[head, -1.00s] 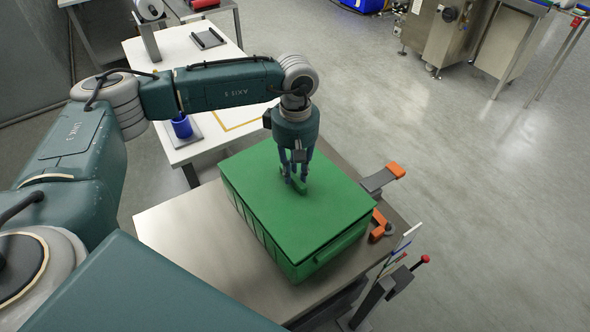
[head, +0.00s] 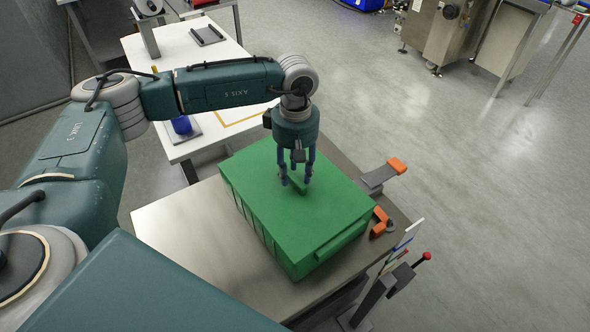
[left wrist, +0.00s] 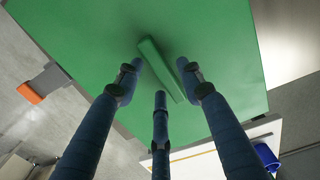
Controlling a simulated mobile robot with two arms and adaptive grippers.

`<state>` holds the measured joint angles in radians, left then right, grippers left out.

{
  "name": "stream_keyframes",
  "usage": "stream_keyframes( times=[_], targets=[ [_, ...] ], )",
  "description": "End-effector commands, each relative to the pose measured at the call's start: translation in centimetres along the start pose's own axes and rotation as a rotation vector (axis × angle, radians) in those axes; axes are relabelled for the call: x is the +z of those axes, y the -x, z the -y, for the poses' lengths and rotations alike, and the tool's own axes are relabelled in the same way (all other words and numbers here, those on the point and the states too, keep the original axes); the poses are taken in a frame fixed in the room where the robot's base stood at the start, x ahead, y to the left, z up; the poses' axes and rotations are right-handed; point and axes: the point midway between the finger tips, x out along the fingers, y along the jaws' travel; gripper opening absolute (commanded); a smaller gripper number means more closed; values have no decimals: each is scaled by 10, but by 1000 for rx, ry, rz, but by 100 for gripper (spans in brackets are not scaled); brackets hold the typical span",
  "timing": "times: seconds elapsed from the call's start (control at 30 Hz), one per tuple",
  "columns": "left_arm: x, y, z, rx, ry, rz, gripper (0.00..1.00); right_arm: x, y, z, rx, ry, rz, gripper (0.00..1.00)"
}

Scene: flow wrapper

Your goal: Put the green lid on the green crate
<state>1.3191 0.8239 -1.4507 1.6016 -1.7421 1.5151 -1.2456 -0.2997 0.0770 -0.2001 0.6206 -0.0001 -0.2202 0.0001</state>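The green lid (head: 270,205) lies on top of the green crate (head: 270,235) and covers its opening. In the head view its edges look lined up with the crate's walls. A raised bar handle runs along the middle of the lid (left wrist: 160,68). My left gripper (head: 296,182) is over the handle with its blue fingers spread. In the left wrist view the fingers (left wrist: 160,82) stand apart around the handle's near end, with gaps between them and the bar. My right gripper is not in view.
The crate stands on a steel table (head: 180,225) with bare room at its left. Orange-tipped clamps (head: 397,165) sit at the table's right edge. A white table (head: 185,55) with a blue cup (head: 181,125) stands behind. Open floor lies to the right.

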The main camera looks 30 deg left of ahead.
Motion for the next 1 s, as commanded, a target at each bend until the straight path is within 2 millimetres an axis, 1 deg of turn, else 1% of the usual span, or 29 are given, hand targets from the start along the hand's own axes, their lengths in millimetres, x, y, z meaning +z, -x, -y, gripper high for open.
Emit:
stream_keyframes(
  times=[0.2, 0.27, 0.37, 0.47, 0.8, 0.9, 1.0],
  targets=[
    [0, 0, 0, 0, 0, 0, 44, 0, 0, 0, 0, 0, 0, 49],
    [0, 0, 0, -1, 0, 0, 44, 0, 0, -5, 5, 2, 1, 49],
    [0, 5, 0, 0, 0, 0, 44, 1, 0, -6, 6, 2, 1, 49],
    [0, 18, -1, 2, 0, -1, 44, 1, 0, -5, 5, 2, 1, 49],
    [0, 89, -1, 4, -1, -1, 44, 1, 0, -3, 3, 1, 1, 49],
    [0, 104, -1, 3, -1, 0, 44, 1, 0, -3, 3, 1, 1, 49],
    [0, 114, 0, 1, 0, 0, 44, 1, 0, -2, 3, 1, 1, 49]
  ],
)
